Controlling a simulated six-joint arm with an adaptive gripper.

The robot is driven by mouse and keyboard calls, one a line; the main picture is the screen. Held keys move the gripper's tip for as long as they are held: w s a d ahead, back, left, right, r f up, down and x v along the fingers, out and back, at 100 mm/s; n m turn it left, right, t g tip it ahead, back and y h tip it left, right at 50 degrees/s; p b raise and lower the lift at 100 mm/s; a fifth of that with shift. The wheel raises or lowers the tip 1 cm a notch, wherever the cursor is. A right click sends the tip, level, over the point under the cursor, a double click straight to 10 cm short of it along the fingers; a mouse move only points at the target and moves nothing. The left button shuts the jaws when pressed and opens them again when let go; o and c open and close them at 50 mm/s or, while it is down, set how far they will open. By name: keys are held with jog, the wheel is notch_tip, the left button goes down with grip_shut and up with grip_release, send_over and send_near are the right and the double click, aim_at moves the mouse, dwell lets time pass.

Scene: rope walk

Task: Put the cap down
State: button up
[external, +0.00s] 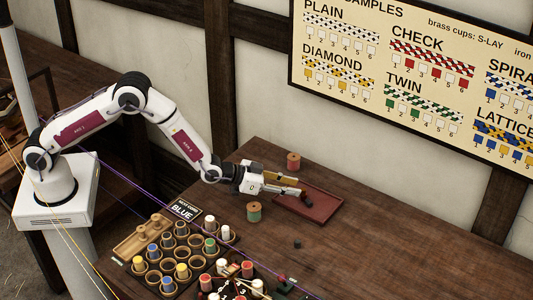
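My gripper (301,189) is over the left part of a dark red tray (322,209), pointing to the right. Its fingers are small here, and I cannot tell whether they are open or shut. A small dark piece (306,200) shows at the fingertips, against the tray. I cannot tell if it is the cap, or if it is held or lying in the tray. Another small black piece (297,244) lies on the table in front of the tray.
A red spool (293,161) stands behind the gripper and a green spool (254,212) in front of it. The table (400,250) is clear at right.

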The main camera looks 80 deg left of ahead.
jog(key=v, duration=0.7)
jog(key=shift+s, duration=0.15)
jog(key=shift+r, duration=0.1)
dwell(0.6)
jog(key=s+a+r+g, duration=0.3)
jog(key=s+r+g, duration=0.1)
jog(key=s+r, duration=1.4)
jog(key=s+a+r+g, duration=0.1)
jog(key=s+a+g, duration=0.1)
jog(key=s, duration=1.3)
jog(key=s+a+r+g, duration=0.1)
jog(key=s+a+g, duration=0.1)
jog(key=s, duration=1.4)
jog(key=shift+s+a, duration=0.15)
jog(key=shift+a, duration=0.3)
jog(key=shift+r, duration=0.15)
